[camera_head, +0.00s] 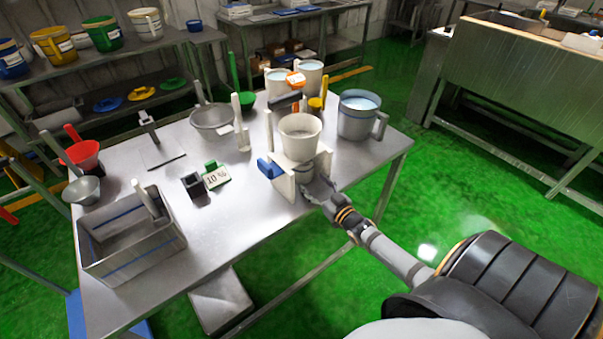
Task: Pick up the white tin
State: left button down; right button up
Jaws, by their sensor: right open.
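A white stand (281,181) near the table's right front edge holds a wide white pot (300,126) at its top. A smaller pale round tin (303,172) shows below the pot between the stand's side walls, partly hidden; I cannot tell for sure whether it is the white tin. My right gripper (318,188) is open at the stand's front right side, close to the small tin. I cannot tell whether they touch. My left gripper is not in view.
A blue block (270,168) sits at the stand's left. A grey pot (357,115) with pale contents stands behind right.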

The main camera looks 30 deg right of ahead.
aim_at(309, 175)
jog(key=shift+w+r, duration=0.25)
jog(key=shift+w, duration=0.25)
jog(key=shift+w+r, duration=0.25)
jog(key=shift+w, duration=0.2)
jog(key=w, duration=0.2)
jog(key=shift+w+b, duration=0.35)
jog(key=shift+w, duration=0.25)
jog(key=shift+s, duration=0.1)
jog(key=shift+c, duration=0.7)
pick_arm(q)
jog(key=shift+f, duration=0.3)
pick_arm(e)
jog(key=shift+r, duration=0.1)
jog(key=c, duration=1.1)
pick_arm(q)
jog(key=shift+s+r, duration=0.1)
pick_arm(e)
jog(key=shift+o, duration=0.2)
jog(key=shift+r, duration=0.1)
